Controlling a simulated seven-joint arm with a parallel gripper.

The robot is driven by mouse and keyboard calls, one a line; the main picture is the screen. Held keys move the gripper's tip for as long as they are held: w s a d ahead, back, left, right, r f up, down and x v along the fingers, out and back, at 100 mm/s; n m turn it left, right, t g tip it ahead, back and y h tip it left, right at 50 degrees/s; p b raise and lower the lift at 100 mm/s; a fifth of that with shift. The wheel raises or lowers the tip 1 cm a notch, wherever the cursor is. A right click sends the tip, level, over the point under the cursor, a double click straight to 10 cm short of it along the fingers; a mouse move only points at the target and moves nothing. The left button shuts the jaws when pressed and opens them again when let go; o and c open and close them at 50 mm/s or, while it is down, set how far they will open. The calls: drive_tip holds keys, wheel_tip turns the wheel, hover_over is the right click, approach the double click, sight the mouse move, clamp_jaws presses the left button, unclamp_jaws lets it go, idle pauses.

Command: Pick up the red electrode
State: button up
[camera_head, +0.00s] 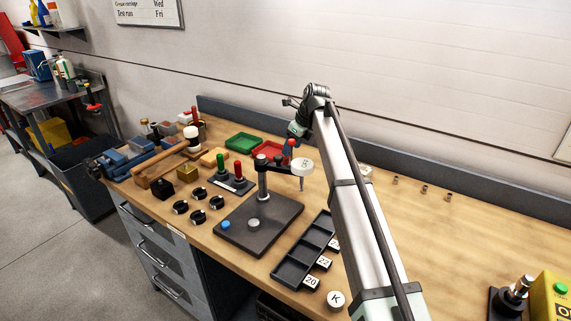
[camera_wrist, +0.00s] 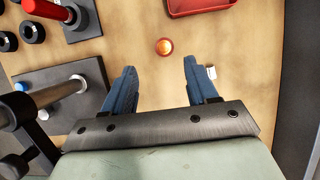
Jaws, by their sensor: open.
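A red upright cylinder (camera_head: 238,170) stands beside a green one (camera_head: 220,163) on a small black base; it looks like the red electrode. In the wrist view the red cylinder (camera_wrist: 47,9) is cut by the top left edge. My gripper (camera_head: 288,153) is beyond the post stand, to the right of the red cylinder and apart from it. In the wrist view my gripper (camera_wrist: 160,66) is open, with nothing between its blue fingers. A small round orange-red thing (camera_wrist: 164,46) lies just ahead of the fingertips; I cannot tell what it is.
A dark post stand (camera_head: 262,212) with a side arm stands in front of my gripper. Several black rings (camera_head: 198,194) lie left of it. A green tray (camera_head: 243,142) and a red tray (camera_wrist: 198,6) lie farther back. The bench's right side (camera_head: 470,235) is mostly clear.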

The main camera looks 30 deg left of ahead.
sight(286, 163)
drive_tip(key=shift+w+a+x, duration=0.15)
drive_tip(key=shift+x, duration=0.95)
drive_tip(key=shift+w+a+x, duration=0.1)
drive_tip(key=shift+a+x, duration=0.05)
drive_tip(key=shift+x, duration=0.95)
drive_tip(key=shift+w+a+x, duration=0.15)
drive_tip(key=shift+x, duration=0.95)
drive_tip(key=shift+r, duration=0.2)
clamp_jaws()
